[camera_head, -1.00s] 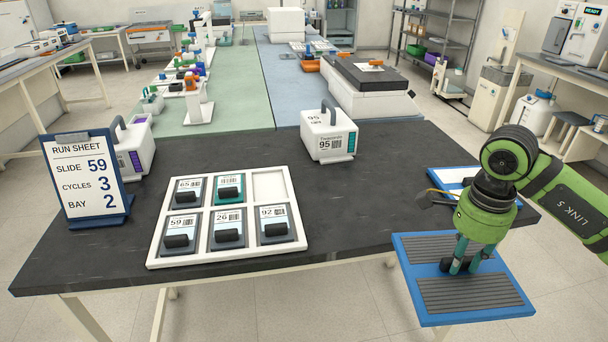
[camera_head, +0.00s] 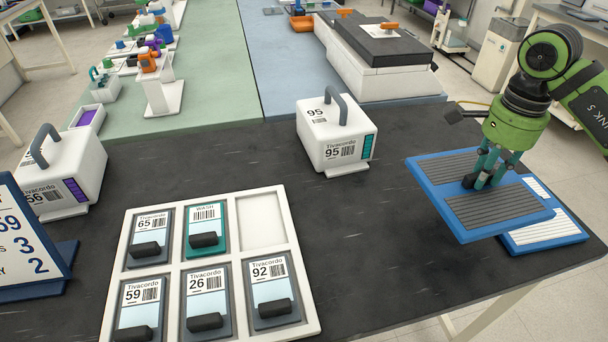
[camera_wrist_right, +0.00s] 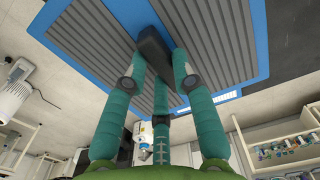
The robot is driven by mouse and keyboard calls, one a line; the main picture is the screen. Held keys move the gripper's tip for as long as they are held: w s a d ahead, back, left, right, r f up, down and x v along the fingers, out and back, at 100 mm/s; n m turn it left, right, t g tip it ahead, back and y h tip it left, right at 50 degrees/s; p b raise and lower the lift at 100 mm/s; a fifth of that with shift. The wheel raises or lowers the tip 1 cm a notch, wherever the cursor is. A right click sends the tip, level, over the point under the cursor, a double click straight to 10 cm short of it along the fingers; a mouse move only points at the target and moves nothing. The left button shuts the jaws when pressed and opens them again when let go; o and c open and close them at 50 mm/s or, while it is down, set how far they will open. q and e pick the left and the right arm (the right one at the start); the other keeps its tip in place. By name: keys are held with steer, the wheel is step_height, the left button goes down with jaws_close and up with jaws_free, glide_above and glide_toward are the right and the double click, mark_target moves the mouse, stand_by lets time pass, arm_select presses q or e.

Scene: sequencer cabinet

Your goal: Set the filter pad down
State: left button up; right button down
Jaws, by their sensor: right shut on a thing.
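The filter pad is a flat blue-framed panel with two grey ribbed fields (camera_head: 495,210). My right gripper (camera_head: 478,182) is shut on its dark middle handle, holding it over the right end of the black table. In the right wrist view the pad (camera_wrist_right: 215,35) fills the top, and my right gripper's teal fingers (camera_wrist_right: 160,72) close around the dark handle. The pad appears raised; its exact height over the table is hard to tell. My left gripper is not in view.
A blue-and-white flat piece (camera_head: 545,232) lies at the table's right end, partly hidden by the pad. A white 95 box (camera_head: 335,135) stands left of the pad. A white tray with several cartridges (camera_head: 310,300) lies nearer. Black table (camera_head: 385,240) between is clear.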

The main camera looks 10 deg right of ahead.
mark_target(451, 195)
steer(key=shift+w+r, duration=0.1)
steer(key=shift+r, duration=0.1)
steer(key=shift+s+a+f, duration=0.3)
steer(key=shift+a+f, duration=0.15)
steer(key=shift+a, duration=0.15)
steer(key=shift+s+a+f, duration=0.25)
steer(key=shift+a+f, duration=0.15)
steer(key=shift+a, duration=0.2)
steer(key=a, duration=0.1)
steer(key=a+f, duration=0.2)
steer(key=a, duration=0.1)
steer(key=shift+s+f, duration=0.1)
steer(key=shift+s, duration=0.05)
steer(key=a+f, duration=0.2)
steer(key=a, duration=0.1)
steer(key=a+p, duration=0.1)
steer(key=a, duration=0.1)
steer(key=shift+s+f, duration=0.25)
steer(key=shift+f, duration=0.15)
steer(key=shift+a+f, duration=0.15)
steer(key=shift+f, duration=0.15)
step_height(451, 195, down, 3)
steer(key=shift+f+p, duration=0.15)
steer(key=shift+p, duration=0.45)
steer(key=shift+f, duration=0.2)
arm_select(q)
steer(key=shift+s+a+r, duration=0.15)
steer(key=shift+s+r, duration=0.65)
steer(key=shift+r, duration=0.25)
